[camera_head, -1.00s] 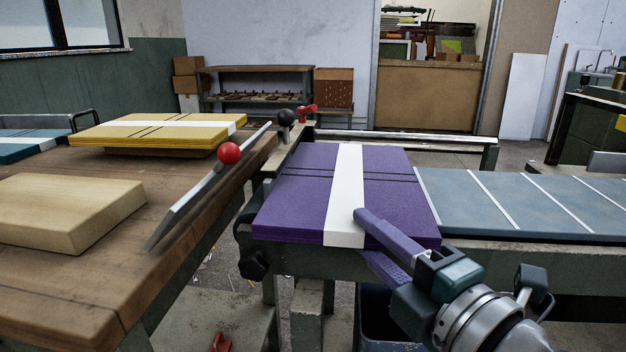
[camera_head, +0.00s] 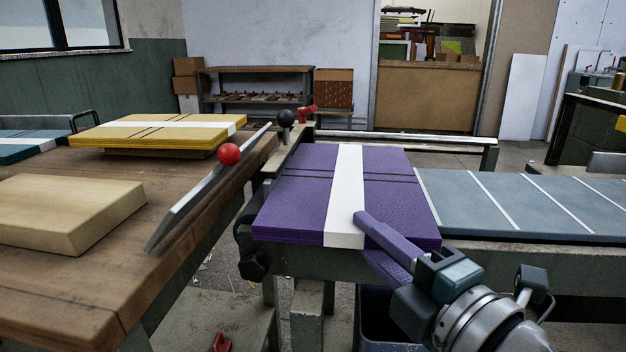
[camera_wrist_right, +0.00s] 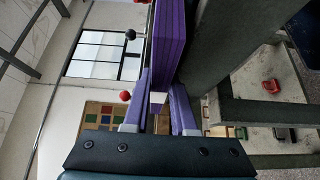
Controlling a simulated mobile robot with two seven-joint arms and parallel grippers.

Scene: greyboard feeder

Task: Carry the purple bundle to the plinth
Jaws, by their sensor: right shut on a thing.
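The purple bundle (camera_head: 295,205), a flat stack with a white band and dark straps, lies level at the near end of the feeder table. My right gripper (camera_head: 372,238) is shut on its near edge, with one finger over the top and one below. In the right wrist view the bundle (camera_wrist_right: 171,40) runs between the two fingers of the gripper (camera_wrist_right: 158,95). A pale wooden block (camera_head: 70,212), possibly the plinth, sits bare on the wooden table at the left. My left gripper is not in view.
A yellow bundle (camera_head: 160,132) lies farther back on the wooden table (camera_head: 110,275). A slanted metal plate (camera_head: 205,190), a red ball knob (camera_head: 228,154) and a black knob (camera_head: 286,117) stand between the table and the purple bundle. Blue-grey boards (camera_head: 530,205) lie to the right.

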